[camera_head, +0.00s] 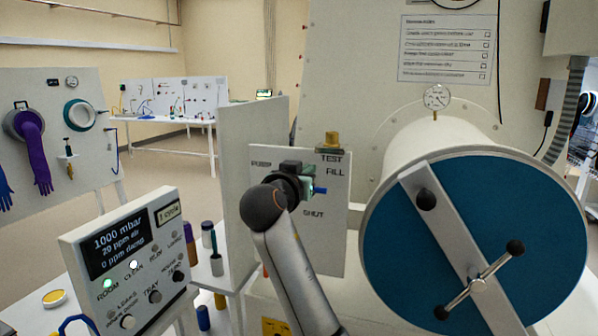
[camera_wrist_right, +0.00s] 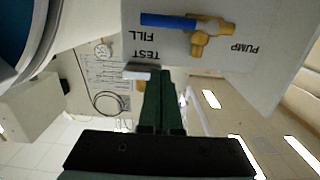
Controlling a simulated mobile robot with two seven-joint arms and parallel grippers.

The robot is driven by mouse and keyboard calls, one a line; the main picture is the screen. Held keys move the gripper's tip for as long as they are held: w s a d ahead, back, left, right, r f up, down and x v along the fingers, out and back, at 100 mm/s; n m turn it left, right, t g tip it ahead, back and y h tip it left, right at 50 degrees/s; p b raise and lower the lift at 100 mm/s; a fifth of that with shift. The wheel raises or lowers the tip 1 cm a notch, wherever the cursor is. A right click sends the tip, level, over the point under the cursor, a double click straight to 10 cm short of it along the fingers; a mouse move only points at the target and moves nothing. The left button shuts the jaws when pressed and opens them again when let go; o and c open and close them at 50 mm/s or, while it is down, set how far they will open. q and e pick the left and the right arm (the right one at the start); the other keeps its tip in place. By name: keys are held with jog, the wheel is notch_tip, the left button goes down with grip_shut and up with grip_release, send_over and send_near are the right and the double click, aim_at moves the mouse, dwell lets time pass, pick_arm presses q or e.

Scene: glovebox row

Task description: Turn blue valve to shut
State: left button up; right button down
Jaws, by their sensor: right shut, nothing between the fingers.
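The valve panel (camera_head: 335,235) is white, with PUMP on the left, TEST and FILL at the upper right and SHUT below. The blue valve handle (camera_head: 320,190) points right in the head view, toward the FILL side. In the right wrist view, which is upside down, the blue handle (camera_wrist_right: 168,20) joins a brass valve body (camera_wrist_right: 199,42). My right gripper (camera_head: 304,184) is in front of the panel and hides most of the valve. Its dark green fingers (camera_wrist_right: 162,76) are shut and empty, apart from the handle in the wrist view. My left gripper is not in view.
A brass fitting (camera_head: 328,140) tops the panel. A large blue round door (camera_head: 400,270) with a grey bar and a crossed handle stands close on the right. A control box (camera_head: 125,260) with a display stands at the left. A white upright plate (camera_head: 240,180) borders the panel.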

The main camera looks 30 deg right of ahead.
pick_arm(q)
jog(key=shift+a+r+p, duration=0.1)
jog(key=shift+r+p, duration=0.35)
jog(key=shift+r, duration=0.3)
pick_arm(e)
jog(key=shift+w+d+f, duration=0.3)
jog(key=shift+f, duration=0.4)
jog(key=shift+w+d+f, duration=0.25)
jog(key=shift+d+f, duration=0.05)
jog(key=shift+f, duration=0.35)
jog(key=shift+w+d+f, duration=0.3)
jog(key=shift+f, duration=0.4)
pick_arm(q)
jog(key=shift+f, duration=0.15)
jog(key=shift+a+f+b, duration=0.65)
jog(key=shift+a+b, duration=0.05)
jog(key=shift+b, duration=0.1)
pick_arm(e)
jog(key=shift+d+f+m, duration=0.1)
jog(key=shift+f+m, duration=0.2)
jog(key=shift+m, duration=0.5)
